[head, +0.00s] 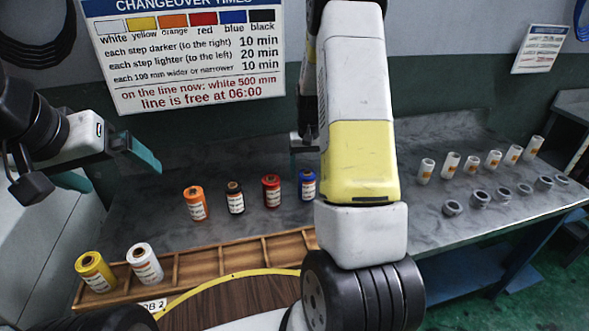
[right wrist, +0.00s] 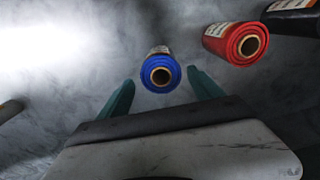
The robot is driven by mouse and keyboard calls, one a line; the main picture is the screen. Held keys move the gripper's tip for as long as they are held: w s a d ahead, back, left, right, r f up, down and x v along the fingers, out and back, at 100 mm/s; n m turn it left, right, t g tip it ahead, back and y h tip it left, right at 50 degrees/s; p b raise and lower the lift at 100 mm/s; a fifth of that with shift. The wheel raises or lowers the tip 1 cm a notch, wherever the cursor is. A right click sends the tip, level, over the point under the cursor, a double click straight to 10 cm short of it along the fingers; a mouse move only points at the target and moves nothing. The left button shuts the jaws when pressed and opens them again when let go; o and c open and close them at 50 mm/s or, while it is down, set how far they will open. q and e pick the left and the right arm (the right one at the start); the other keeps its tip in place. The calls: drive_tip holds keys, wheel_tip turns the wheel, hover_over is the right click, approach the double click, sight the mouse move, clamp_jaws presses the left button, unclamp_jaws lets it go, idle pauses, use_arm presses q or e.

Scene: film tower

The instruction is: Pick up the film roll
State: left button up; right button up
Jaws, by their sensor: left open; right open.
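Several film rolls stand upright. The blue roll (head: 307,186) is on the grey bench, with the red roll (head: 271,191), black roll (head: 235,197) and orange roll (head: 195,203) to its left. The yellow roll (head: 95,271) and white roll (head: 145,263) stand at the wooden rack. In the right wrist view, the blue roll (right wrist: 160,73) lies ahead between the tips of my open right gripper (right wrist: 160,90), with gaps on both sides. The red roll (right wrist: 236,43) is to its right. In the head view, my arm partly hides that gripper. My left gripper (head: 108,168) is open and empty, left of the rolls.
The compartmented wooden rack (head: 240,257) runs along the bench front. White labelled cylinders (head: 450,165) and grey rings (head: 480,198) stand at the right. A changeover times sign (head: 185,50) hangs behind. The black roll (right wrist: 292,14) is beyond the red one.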

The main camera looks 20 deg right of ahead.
sight(307, 188)
drive_tip(key=f, duration=0.7)
drive_tip(key=shift+s+a, duration=0.3)
drive_tip(key=shift+s, duration=0.1)
drive_tip(key=shift+r, duration=0.1)
drive_tip(key=c, duration=1.6)
